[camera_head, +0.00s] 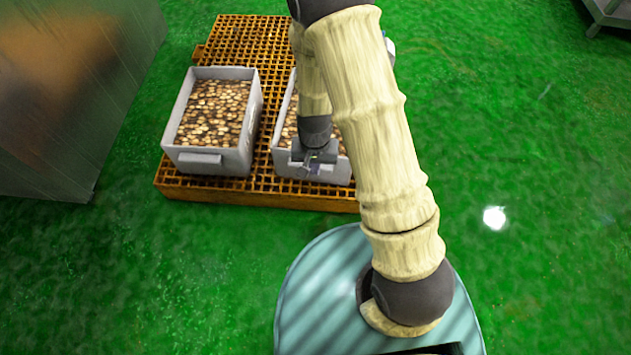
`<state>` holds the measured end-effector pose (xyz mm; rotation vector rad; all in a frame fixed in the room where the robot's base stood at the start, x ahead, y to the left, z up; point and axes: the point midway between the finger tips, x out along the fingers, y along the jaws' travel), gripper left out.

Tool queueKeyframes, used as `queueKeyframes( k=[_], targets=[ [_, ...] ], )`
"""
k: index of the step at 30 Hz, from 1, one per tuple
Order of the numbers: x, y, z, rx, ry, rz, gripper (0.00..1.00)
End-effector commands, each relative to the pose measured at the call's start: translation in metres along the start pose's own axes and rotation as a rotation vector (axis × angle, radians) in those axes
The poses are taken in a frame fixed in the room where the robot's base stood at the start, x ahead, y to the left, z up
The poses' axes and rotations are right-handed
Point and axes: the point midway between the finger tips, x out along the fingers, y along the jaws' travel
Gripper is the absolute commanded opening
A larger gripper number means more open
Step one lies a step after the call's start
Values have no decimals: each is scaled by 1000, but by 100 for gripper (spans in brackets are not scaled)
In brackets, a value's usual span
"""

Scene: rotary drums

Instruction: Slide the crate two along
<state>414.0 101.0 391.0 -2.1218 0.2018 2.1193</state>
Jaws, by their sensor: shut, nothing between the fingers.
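Two grey crates filled with brown, nut-like pieces stand on an orange grated platform (240,187). The left crate (209,161) is in full view near the platform's left edge. The right crate (337,172) is partly hidden behind my arm. My gripper (312,168) is shut and empty at the near wall of the right crate, over or against its front handle area; I cannot tell whether it touches. A gap of bare grating lies between the two crates.
A large grey metal body (75,110) stands at the left, apart from the platform. The green floor is clear in front of the platform and to the right. A grey metal frame (606,14) shows at the top right corner. Bare grating lies behind the crates.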

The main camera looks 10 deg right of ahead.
Motion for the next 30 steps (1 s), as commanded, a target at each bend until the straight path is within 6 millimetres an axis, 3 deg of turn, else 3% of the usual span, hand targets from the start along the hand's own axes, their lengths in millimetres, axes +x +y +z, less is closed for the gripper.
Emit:
queueKeyframes(
  k=[1,16,30],
  targets=[
    [8,-1,0,1,-1,1,0],
    [15,-1,1,2,-3,2,0],
    [87,0,1,2,-4,3,0]
  ],
)
